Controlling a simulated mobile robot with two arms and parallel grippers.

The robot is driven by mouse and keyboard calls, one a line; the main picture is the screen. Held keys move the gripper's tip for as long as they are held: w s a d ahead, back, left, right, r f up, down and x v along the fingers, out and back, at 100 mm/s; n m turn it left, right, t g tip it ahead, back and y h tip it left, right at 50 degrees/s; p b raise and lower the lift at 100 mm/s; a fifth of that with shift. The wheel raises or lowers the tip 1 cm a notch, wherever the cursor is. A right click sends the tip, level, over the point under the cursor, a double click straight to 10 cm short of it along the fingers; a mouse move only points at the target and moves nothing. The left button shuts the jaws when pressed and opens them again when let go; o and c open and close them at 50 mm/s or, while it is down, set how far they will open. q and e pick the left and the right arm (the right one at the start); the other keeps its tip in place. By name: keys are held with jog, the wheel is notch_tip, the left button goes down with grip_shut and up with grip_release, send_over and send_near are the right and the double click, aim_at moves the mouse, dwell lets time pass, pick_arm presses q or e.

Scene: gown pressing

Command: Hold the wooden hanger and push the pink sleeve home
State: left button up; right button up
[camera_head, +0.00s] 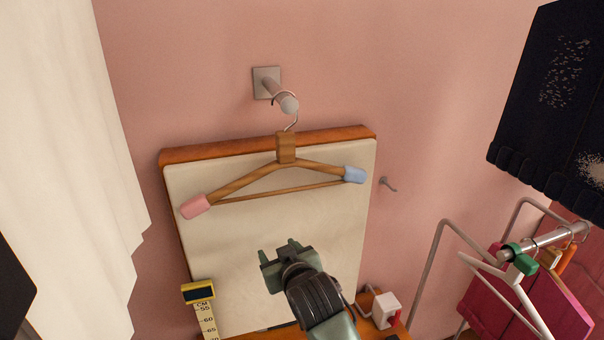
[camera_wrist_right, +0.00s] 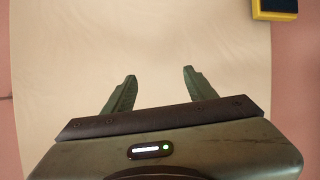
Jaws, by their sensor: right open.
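The wooden hanger (camera_head: 285,150) hangs by its metal hook from a grey wall peg (camera_head: 286,102), in front of a cream padded board. The pink sleeve (camera_head: 195,207) is on the hanger's left end, and a light blue sleeve (camera_head: 354,175) is on its right end. The hanger tilts, its left end lower. My right gripper (camera_head: 281,250) is open and empty, below the hanger and apart from it. The right wrist view shows its two fingers (camera_wrist_right: 156,90) spread over bare cream fabric. The hanger is not in that view. My left gripper is not in view.
The cream board (camera_head: 240,240) has a wooden top edge. A yellow-framed device with a measuring tape (camera_head: 206,318) stands at lower left. A small wall hook (camera_head: 388,184) is right of the board. A white block (camera_head: 385,308) sits at lower right. A rail with hangers (camera_head: 545,243) and dark cloth are far right.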

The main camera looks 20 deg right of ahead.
jog(key=s+d+r+m+t, duration=0.1)
jog(key=s+r+t, duration=0.2)
jog(key=r, duration=1.3)
jog(key=m+t, duration=0.1)
jog(key=t, duration=0.1)
send_near(287, 151)
jog(key=shift+h, duration=0.4)
jog(key=w, duration=1.2)
jog(key=shift+w+a+r, duration=0.15)
jog(key=shift+w+r, duration=0.1)
jog(key=shift+w, duration=0.15)
grip_shut()
jog(key=shift+f, duration=0.1)
